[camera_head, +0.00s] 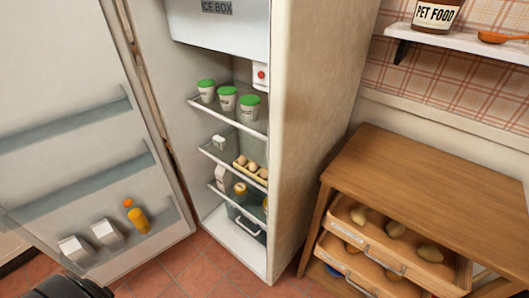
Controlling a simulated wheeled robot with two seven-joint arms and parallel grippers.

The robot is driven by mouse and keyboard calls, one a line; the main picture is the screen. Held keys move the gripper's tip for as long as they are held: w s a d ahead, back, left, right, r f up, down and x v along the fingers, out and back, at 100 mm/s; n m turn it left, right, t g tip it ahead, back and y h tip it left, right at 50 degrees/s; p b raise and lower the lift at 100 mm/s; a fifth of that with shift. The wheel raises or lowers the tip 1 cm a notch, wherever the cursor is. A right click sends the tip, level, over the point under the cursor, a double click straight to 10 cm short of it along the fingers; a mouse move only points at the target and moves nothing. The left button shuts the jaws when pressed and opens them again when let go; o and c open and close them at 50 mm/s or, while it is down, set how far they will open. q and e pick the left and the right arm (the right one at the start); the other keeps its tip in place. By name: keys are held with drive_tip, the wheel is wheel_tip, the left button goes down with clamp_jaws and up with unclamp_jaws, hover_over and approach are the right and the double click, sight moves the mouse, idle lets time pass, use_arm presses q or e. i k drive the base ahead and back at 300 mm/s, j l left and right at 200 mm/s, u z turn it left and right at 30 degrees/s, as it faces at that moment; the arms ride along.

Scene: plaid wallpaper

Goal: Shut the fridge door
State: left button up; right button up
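The fridge (315,130) stands open in the middle of the head view, with its inside facing me. Its door (70,90) is swung wide out to the left, its inner face and racks toward me. The door's lowest rack holds an orange bottle (138,217) and two cartons (92,243). The door's left and upper edges run out of the picture. A black part of my own arm shows at the bottom left corner, in front of the door's lower edge. I see no fingertips of either gripper.
A wooden cabinet (450,180) with pulled-out drawers of potatoes (395,229) stands right of the fridge. A wall shelf (470,42) holds a pet food jar (436,15). Tiled floor (190,265) lies clear in front.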

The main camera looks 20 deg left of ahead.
sight(81, 137)
drive_tip(key=k+j+z, duration=0.1)
drive_tip(key=j, duration=0.4)
drive_tip(key=k+j+z, duration=0.1)
drive_tip(key=k+j, duration=0.15)
drive_tip(key=j, duration=0.25)
drive_tip(key=k+j, duration=0.2)
drive_tip(key=j, duration=0.3)
drive_tip(key=k+j+z, duration=0.15)
drive_tip(key=j, duration=0.35)
drive_tip(key=k+j+z, duration=0.1)
drive_tip(key=k+j, duration=0.15)
drive_tip(key=j, duration=0.2)
drive_tip(key=k+j+z, duration=0.1)
drive_tip(key=k+j, duration=0.15)
drive_tip(key=j, duration=0.2)
drive_tip(key=k+j+z, duration=0.1)
drive_tip(key=k+j, duration=0.15)
drive_tip(key=j, duration=0.15)
